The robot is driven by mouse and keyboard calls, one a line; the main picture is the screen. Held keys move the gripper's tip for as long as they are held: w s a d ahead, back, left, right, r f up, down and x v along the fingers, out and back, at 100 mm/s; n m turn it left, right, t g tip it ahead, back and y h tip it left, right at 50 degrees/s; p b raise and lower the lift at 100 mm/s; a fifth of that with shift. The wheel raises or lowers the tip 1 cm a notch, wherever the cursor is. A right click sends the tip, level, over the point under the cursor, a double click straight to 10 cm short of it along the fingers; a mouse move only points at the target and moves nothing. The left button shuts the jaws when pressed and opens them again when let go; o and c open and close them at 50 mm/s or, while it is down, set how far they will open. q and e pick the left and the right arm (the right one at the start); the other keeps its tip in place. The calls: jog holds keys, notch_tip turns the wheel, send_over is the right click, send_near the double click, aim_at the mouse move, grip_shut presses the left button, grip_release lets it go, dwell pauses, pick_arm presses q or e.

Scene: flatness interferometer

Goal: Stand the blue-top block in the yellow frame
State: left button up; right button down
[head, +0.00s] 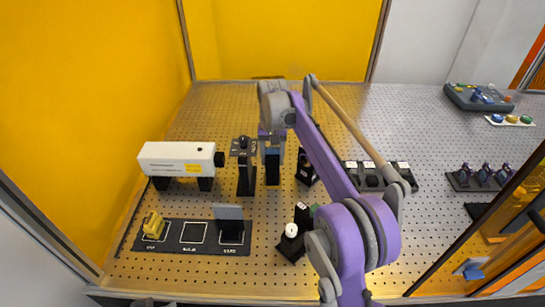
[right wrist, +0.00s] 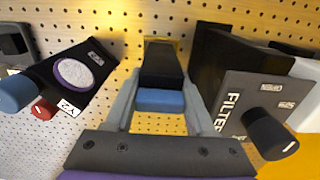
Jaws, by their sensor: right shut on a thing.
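My right gripper (head: 272,141) is shut on the blue-top block (head: 272,168), which is dark with a blue end. In the right wrist view the two grey fingers (right wrist: 160,104) flank the blue top (right wrist: 160,101), and the black body reaches down toward the perforated board. A strip of the yellow frame (right wrist: 178,43) shows at the block's far end. The block hides most of the frame, so I cannot tell whether its foot is inside or above it. My left gripper is not in view.
A black filter stand (right wrist: 230,95) with a knob is close on the block's right in the wrist view; a black unit with a round white face (right wrist: 78,74) is on its left.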

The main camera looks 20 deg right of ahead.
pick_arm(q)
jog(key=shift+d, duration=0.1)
pick_arm(e)
jog(key=shift+c, duration=0.8)
grip_release()
jog(key=shift+a+r+p, duration=0.1)
jog(key=shift+r+p, duration=1.1)
jog(key=shift+r, duration=1.55)
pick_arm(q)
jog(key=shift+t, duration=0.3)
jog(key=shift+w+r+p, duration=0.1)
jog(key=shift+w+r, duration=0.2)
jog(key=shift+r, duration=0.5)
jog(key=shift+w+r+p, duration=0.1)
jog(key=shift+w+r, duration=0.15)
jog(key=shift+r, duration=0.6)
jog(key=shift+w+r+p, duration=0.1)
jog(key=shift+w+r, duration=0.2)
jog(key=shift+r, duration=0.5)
pick_arm(e)
jog(key=shift+s+r, duration=0.25)
jog(key=shift+r, duration=0.3)
jog(key=shift+s+r, duration=0.2)
jog(key=shift+r, duration=0.35)
